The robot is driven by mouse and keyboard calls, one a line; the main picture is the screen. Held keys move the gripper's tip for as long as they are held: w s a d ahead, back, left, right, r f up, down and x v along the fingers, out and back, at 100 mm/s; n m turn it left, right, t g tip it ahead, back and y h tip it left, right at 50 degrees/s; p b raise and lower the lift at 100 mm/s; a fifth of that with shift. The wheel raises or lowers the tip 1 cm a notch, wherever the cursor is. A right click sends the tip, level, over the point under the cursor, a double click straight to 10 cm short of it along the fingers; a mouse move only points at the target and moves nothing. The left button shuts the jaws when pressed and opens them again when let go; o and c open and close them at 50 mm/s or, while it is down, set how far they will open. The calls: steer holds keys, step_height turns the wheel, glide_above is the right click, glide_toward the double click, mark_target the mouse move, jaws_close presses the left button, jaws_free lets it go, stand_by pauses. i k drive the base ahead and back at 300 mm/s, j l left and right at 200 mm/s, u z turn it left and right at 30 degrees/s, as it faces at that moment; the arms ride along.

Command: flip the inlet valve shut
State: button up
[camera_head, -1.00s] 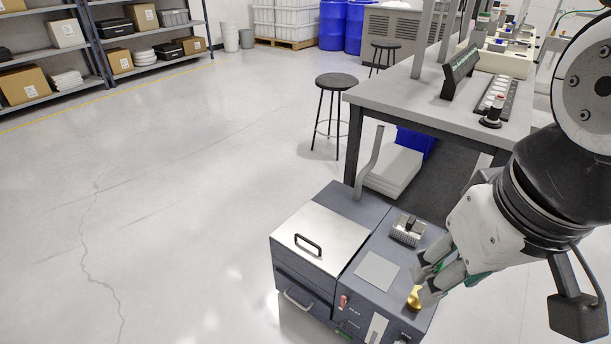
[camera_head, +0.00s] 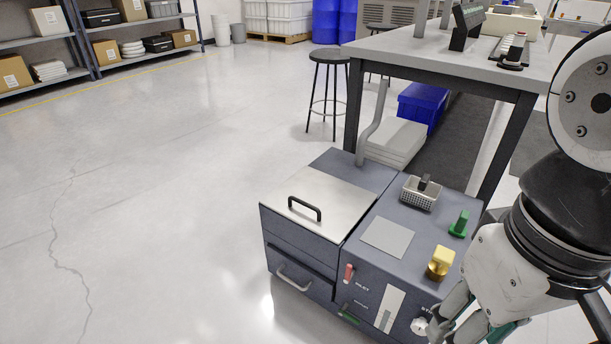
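The grey machine (camera_head: 385,268) stands on the floor in front of the bench. On its front panel is a small red lever (camera_head: 348,273) beside a label that reads INLET. The lever looks roughly upright. A green handle (camera_head: 350,318) sits lower on the same panel. My gripper (camera_head: 442,322) is at the panel's lower right, close beside a white round knob (camera_head: 419,326), well to the right of the red lever. I cannot tell whether it touches the knob. Its fingertips are partly hidden, and nothing is clearly held.
A bench (camera_head: 430,67) and a stool (camera_head: 328,95) stand behind. The floor at left is clear.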

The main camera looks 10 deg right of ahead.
mark_target(350, 272)
steer(key=l+u, duration=0.45)
steer(key=l, duration=0.55)
steer(key=j+z, duration=0.3)
steer(key=j, duration=0.35)
steer(key=j+z, duration=0.35)
steer(key=j, duration=0.35)
steer(key=k+j+z, duration=0.1)
steer(key=j+z, duration=0.2)
steer(key=j, duration=0.35)
steer(key=i+l+z, duration=0.1)
steer(key=z, duration=0.25)
steer(key=l, duration=0.1)
